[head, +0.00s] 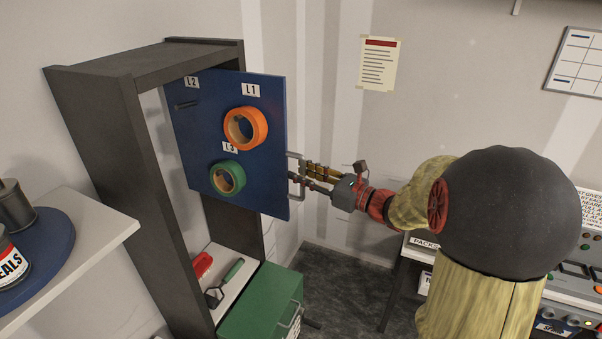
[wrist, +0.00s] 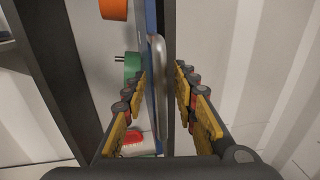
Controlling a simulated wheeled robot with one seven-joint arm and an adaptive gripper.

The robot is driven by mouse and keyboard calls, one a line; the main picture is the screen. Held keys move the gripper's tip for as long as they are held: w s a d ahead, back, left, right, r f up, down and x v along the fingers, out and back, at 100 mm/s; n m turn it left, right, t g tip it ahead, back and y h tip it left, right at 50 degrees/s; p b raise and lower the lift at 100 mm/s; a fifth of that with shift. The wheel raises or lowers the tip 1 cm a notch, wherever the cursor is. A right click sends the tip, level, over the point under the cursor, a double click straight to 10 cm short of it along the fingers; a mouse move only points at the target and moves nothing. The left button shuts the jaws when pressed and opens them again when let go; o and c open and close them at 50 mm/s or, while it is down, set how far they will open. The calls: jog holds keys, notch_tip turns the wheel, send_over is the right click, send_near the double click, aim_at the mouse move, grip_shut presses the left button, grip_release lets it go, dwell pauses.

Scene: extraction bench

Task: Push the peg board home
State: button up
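The peg board (head: 190,143) is a blue upright panel sticking out from the dark rack. An orange tape roll (head: 246,128) hangs at L1 and a green tape roll (head: 228,178) at L3. The peg at L2 (head: 186,105) is bare. A silver handle (head: 299,157) is on the board's right edge; it also shows in the wrist view (wrist: 158,85). My gripper (head: 304,176) is at this handle. In the wrist view its fingers (wrist: 160,82) stand apart, one on each side of the handle, with gaps visible. Contact is not clear.
The dark rack (head: 112,130) stands left of the board. Below are a green case (head: 262,300), a trowel (head: 225,284) and a red item (head: 202,264). A white shelf (head: 95,235) is at left. Floor shows right of the case.

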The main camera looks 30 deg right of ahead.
jog(key=v, duration=1.1)
jog(key=shift+s, duration=0.3)
jog(key=shift+d, duration=0.1)
